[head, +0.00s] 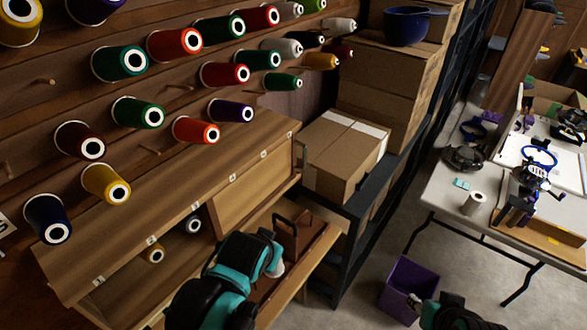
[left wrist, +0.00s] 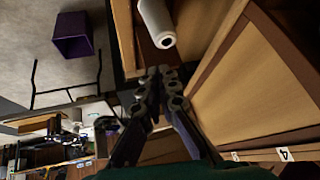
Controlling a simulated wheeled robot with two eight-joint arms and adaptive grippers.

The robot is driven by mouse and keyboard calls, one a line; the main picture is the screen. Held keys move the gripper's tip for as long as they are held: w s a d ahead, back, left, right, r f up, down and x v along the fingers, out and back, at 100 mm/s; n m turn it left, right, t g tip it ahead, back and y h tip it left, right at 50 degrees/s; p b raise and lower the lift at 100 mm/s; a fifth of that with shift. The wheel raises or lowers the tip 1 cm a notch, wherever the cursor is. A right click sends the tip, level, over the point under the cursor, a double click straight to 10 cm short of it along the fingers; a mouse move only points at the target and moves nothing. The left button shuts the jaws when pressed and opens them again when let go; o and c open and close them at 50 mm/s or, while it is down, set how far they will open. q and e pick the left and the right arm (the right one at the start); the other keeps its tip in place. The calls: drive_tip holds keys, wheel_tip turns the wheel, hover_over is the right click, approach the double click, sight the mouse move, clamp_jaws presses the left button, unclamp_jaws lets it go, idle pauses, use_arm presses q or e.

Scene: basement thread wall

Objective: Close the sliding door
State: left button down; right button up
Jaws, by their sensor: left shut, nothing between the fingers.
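The sliding door (head: 250,190) is a light wood panel with a darker frame, across the right part of the wooden cabinet in the head view. Left of it the cabinet front is open and spools show inside. In the left wrist view the framed panel (left wrist: 255,80) fills the right side. My left gripper (left wrist: 160,75) is shut and empty, to the left of the panel with a gap visible between them. In the head view my left arm hides part of the opening and drawer.
An open drawer (head: 318,240) sticks out below the door; a white spool (left wrist: 157,22) lies by it. Several thread spools on pegs overhang the cabinet. Cardboard boxes (head: 345,150) on a dark shelf stand to the right. A purple bin (head: 408,285) stands on the floor.

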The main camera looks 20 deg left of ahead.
use_arm(q)
drive_tip(key=w+r+m+t+y+p, duration=0.25)
drive_tip(key=w+m+y, duration=0.3)
drive_tip(key=w, duration=1.35)
drive_tip(key=w+d+f+m+t+y, duration=0.2)
drive_tip(key=w+d+m+t+y, duration=0.25)
drive_tip(key=w+d, duration=0.55)
drive_tip(key=w+a+n, duration=0.1)
drive_tip(key=w+a, duration=0.5)
drive_tip(key=w, duration=0.2)
drive_tip(key=s+a, duration=0.1)
drive_tip(key=s+a+b, duration=0.1)
drive_tip(key=s, duration=0.1)
drive_tip(key=shift+s, duration=0.25)
drive_tip(key=shift+s+f, duration=0.1)
